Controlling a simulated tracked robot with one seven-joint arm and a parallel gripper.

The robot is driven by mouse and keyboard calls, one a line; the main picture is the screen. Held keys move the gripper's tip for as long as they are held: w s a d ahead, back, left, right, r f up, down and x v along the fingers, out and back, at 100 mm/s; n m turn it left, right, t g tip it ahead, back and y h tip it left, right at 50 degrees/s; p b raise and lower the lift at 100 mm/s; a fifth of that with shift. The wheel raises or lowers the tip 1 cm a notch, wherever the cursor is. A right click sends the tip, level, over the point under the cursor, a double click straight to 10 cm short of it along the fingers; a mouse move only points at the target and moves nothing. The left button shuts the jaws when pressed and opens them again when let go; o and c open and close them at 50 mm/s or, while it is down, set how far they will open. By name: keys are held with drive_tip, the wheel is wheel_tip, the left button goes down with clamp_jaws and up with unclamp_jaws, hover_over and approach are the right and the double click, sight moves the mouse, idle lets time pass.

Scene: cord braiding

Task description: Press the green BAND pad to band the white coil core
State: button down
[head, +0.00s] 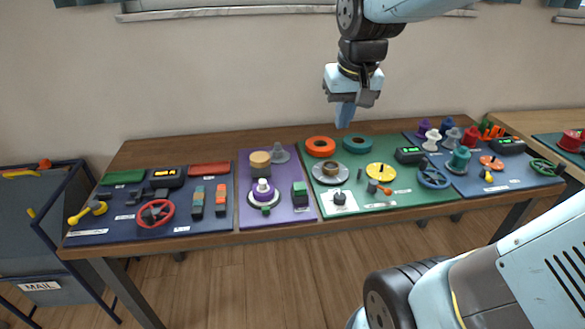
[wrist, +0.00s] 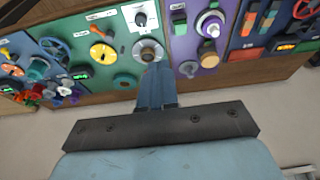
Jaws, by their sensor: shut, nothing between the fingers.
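A block with a green top (head: 299,188), likely the BAND pad, stands at the right side of the purple mat. Its label is too small to read. It also shows in the wrist view (wrist: 179,18). My gripper (head: 345,116) is shut and empty, pointing down, high above the back of the green mat, right of the purple mat. Its closed fingers (wrist: 155,85) show in the wrist view, apart from everything.
A tan cylinder (head: 260,160) and a grey cone (head: 280,153) stand behind the round piece. The green mat (head: 372,202) holds an orange ring (head: 320,146), a teal ring (head: 357,144) and a yellow disc (head: 381,172). A blue mat (head: 90,222) with a red wheel (head: 153,213) lies left.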

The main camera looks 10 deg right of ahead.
drive_tip(key=w+a+f+g, duration=0.25)
drive_tip(key=w+f, duration=0.25)
drive_tip(key=w, duration=0.3)
hover_over(300, 186)
wheel_tip(300, 186, down, 7)
drive_tip(key=shift+r+g, duration=0.15)
drive_tip(key=shift+g, duration=0.3)
drive_tip(key=shift+w, duration=0.1)
wheel_tip(300, 186, down, 14)
idle(0.4)
drive_tip(key=shift+f, duration=1)
wheel_tip(300, 186, up, 14)
